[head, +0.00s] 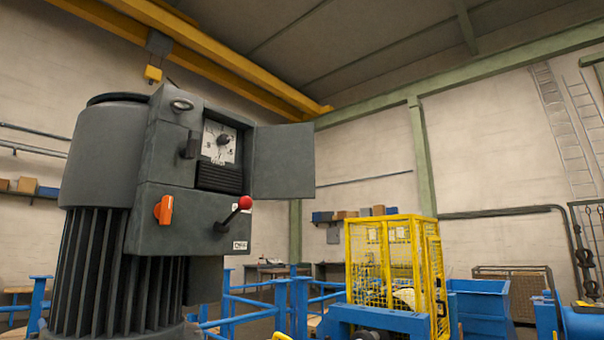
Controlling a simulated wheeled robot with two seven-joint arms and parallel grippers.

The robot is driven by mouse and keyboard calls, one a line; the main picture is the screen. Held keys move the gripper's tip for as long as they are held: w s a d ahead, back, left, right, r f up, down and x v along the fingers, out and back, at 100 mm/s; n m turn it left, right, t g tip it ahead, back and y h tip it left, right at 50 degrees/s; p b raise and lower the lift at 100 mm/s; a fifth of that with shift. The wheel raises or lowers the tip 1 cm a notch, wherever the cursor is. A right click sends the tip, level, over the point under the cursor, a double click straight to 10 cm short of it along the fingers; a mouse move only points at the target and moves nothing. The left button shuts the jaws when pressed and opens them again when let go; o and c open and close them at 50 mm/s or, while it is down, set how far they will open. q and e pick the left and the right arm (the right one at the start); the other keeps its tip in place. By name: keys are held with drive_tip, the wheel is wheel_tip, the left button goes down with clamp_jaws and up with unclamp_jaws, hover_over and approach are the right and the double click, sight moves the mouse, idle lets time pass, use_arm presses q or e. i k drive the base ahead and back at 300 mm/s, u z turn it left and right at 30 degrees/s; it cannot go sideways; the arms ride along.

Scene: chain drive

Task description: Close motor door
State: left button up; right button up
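A large grey motor (95,200) with a finned lower body stands upright at the left of the head view. Its control box (180,200) faces right. The motor door (284,162) is a flat grey panel, swung open to the right of the box. The open compartment shows a white plate with a dark dial (222,142) and a dark ribbed block below it. An orange switch (163,209) and a lever with a red knob (245,203) sit on the box below the opening. Neither of my grippers is in view.
A yellow mesh cage (390,265) stands behind to the right, with blue railings (290,300) between it and the motor. A blue bin (480,305) is at the lower right. A yellow crane beam (215,55) runs overhead. The space right of the open door looks clear.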

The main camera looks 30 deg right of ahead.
sight(284, 164)
drive_tip(key=z, duration=1.6)
drive_tip(key=i, duration=3.75)
drive_tip(key=u, duration=3.9)
